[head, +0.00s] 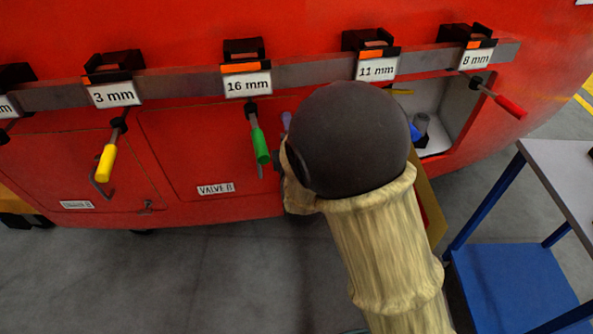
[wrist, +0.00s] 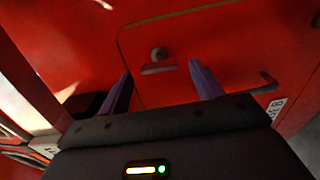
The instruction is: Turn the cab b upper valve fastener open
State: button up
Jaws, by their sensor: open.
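The valve B panel (head: 190,150) is a red door with a "VALVE B" label (head: 216,189). In the wrist view, a round grey fastener (wrist: 158,54) with a flat bar below it sits on the red panel. I take it for the upper valve fastener. My gripper (wrist: 160,69) is open and empty. Its two purple fingers point toward the panel, with the fastener showing between and just beyond the tips. The exact gap to it cannot be told. In the head view my arm hides most of the gripper and the fastener; one bluish finger shows at the arm's left edge.
A tool rail (head: 190,84) runs above the panel. A green-handled tool (head: 259,145) hangs close to my gripper, a yellow-handled one (head: 106,163) at left, a red-handled one (head: 508,105) at right. An open compartment (head: 438,95) and a blue-framed cart (head: 510,280) are at right.

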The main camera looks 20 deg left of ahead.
jog(key=b+v, duration=0.3)
jog(key=v, duration=0.6)
jog(key=shift+f+b, duration=0.2)
jog(key=shift+b, duration=0.2)
jog(key=shift+b, duration=0.45)
jog(key=shift+b+v, duration=2.65)
jog(key=shift+b, duration=0.95)
jog(key=shift+r, duration=0.15)
